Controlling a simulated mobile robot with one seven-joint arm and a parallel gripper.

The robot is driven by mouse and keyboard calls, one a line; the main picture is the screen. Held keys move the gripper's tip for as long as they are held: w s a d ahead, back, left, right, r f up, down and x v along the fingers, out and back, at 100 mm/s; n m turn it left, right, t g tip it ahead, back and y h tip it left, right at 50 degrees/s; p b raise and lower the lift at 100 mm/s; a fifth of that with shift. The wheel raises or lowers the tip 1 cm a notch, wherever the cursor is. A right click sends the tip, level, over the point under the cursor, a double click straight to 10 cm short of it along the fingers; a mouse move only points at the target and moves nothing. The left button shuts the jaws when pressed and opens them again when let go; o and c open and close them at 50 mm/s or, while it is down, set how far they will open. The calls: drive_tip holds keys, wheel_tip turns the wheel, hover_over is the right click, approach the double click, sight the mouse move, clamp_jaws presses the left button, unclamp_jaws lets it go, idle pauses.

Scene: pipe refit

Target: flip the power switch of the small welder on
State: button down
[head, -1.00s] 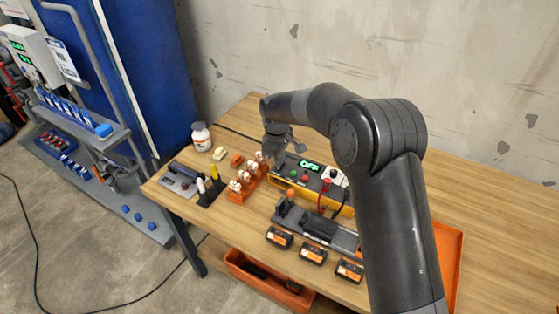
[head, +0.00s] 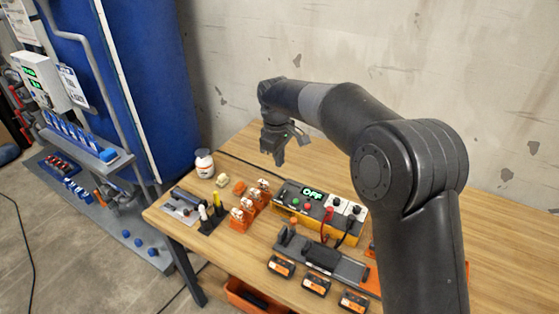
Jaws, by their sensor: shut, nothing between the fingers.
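The small welder (head: 341,235) is a yellow box with a dark top, standing on the wooden table. Its green display (head: 312,193) reads OFF. Beside the display are a green button (head: 294,201) and a red button (head: 307,206). White panels with dark knobs (head: 345,208) sit at its right end, and red and black leads are plugged in at its front. I cannot tell which control is the power switch. My gripper (head: 279,163) points down, shut and empty, above and behind the welder's left end, apart from it.
Left of the welder are orange blocks with white fittings (head: 243,212), a white bottle (head: 204,164) and a tool holder (head: 211,222). In front lie a grey cradle (head: 330,260) and several orange-black packs (head: 316,285). The table's back right is bare.

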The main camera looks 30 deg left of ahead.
sight(284, 192)
drive_tip(key=shift+w, duration=0.1)
drive_tip(key=shift+w+a+r+t, duration=0.15)
drive_tip(key=shift+w+t, duration=0.15)
drive_tip(key=shift+w, duration=0.15)
drive_tip(key=f, duration=0.4)
drive_tip(key=w+f, duration=0.1)
drive_tip(key=f, duration=0.4)
drive_tip(key=w+f, duration=0.1)
drive_tip(key=f, duration=0.4)
drive_tip(key=shift+w+f, duration=0.15)
drive_tip(key=shift+f, duration=0.1)
drive_tip(key=shift+s, duration=0.2)
